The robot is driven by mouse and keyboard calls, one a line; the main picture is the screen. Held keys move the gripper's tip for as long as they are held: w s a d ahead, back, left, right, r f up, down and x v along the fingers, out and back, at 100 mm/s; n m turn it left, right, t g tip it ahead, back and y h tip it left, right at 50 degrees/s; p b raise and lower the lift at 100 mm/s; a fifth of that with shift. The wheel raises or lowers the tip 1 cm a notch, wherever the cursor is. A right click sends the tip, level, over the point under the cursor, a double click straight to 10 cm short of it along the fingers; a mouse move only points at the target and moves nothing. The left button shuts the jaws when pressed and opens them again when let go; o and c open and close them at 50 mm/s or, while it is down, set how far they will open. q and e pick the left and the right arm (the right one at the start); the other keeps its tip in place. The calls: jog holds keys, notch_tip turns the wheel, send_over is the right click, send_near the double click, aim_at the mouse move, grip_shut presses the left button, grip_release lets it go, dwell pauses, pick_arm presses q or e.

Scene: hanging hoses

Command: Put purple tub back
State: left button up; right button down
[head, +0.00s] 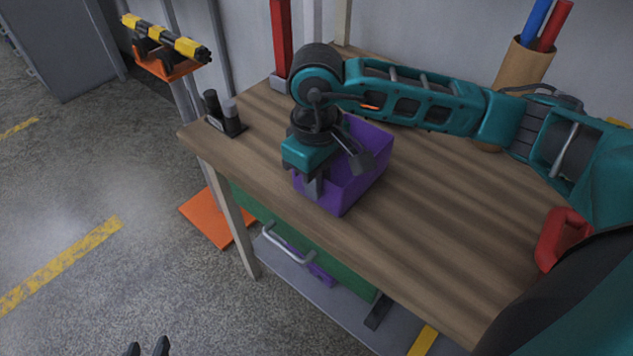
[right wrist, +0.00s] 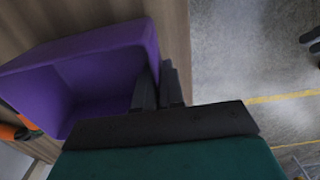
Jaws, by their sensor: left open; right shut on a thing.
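The purple tub (head: 345,192) is on the wooden workbench, close to its front edge, with its open side up; it appears to rest on the top. My right gripper (head: 313,187) reaches over it and is shut on its near-left wall. In the right wrist view the fingers (right wrist: 160,88) pinch the wall of the tub (right wrist: 100,62). The arm hides part of the inside. My left gripper (head: 148,348) shows only its dark fingertips, apart and empty, over the floor at the bottom edge of the head view.
The workbench (head: 440,215) is clear right of the tub. A dark bottle holder (head: 226,118) stands at its left corner, a red clamp-like handle (head: 562,238) at the right, a brown cylinder (head: 520,68) behind. Below are a green drawer (head: 345,272) and another purple thing (head: 320,273).

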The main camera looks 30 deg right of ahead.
jog(key=shift+f+b, duration=0.35)
jog(key=shift+f, duration=0.2)
jog(key=c, duration=1.2)
grip_release()
jog(key=shift+r, duration=0.1)
jog(key=shift+c, duration=0.2)
notch_tip(320, 180, up, 12)
jog(key=shift+r+p, duration=0.2)
jog(key=shift+p, duration=0.45)
jog(key=shift+s+a, duration=0.1)
